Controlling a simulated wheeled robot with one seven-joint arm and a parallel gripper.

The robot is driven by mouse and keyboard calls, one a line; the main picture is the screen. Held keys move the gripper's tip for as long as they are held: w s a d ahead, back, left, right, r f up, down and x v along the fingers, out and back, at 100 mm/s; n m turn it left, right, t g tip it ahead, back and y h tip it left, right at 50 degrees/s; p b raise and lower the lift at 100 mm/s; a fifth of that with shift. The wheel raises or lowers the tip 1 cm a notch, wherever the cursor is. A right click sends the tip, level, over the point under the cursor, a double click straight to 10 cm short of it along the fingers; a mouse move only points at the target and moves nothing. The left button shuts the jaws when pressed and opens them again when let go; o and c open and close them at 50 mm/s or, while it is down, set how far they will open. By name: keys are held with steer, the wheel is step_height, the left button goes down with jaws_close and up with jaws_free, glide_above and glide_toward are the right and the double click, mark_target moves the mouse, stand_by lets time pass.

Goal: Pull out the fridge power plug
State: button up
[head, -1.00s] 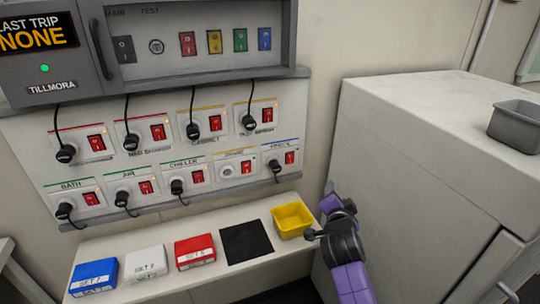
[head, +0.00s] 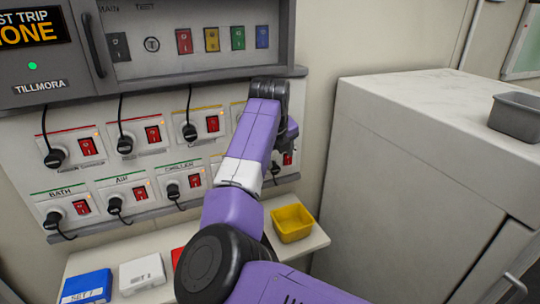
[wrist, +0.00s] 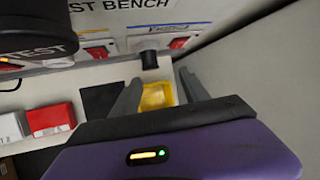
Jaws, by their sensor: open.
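The black plug under the blue-striped label, at the lower right of the socket panel, is the likely fridge plug; its label is too blurred to read surely. In the wrist view this plug (wrist: 149,59) sits just beyond the open fingertips of my gripper (wrist: 159,77), between their lines and nearer the left finger. The fingers do not appear to touch it. In the head view a small part of the plug (head: 275,169) shows below my wrist, which hides most of its socket. My gripper's fingers are hidden there.
Other black plugs with cords, such as the chiller plug (head: 173,191), fill the panel. A shelf below holds a yellow bin (head: 292,223) and several coloured boxes. A large white cabinet (head: 420,160) stands close on the right. The grey panel ledge (head: 150,84) overhangs above.

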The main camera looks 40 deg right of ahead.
mark_target(275, 166)
steer(key=shift+m+y, duration=0.3)
steer(key=shift+w+a+p+x, duration=0.15)
steer(key=shift+a+p+x, duration=0.05)
steer(key=shift+x, duration=0.9)
steer(key=shift+w+a+p+x, duration=0.15)
steer(key=shift+w+a+x, duration=0.05)
steer(key=shift+x, duration=0.9)
steer(key=shift+w+a+p+x, duration=0.15)
steer(key=shift+p+x, duration=0.05)
steer(key=shift+x, duration=0.9)
steer(key=shift+c, duration=0.2)
jaws_close()
steer(key=shift+s+a, duration=0.1)
steer(key=shift+s, duration=0.2)
steer(key=shift+s+p, duration=0.3)
steer(key=shift+p, duration=0.05)
steer(key=shift+s+a+p, duration=0.3)
steer(key=shift+s+p, duration=0.1)
steer(key=shift+s, duration=0.3)
steer(key=shift+s+a+p, duration=0.2)
steer(key=shift+s+p, duration=0.1)
steer(key=shift+s, duration=0.4)
steer(key=shift+s+a+p, duration=0.2)
steer(key=shift+s+p, duration=0.05)
steer(key=shift+s, duration=0.45)
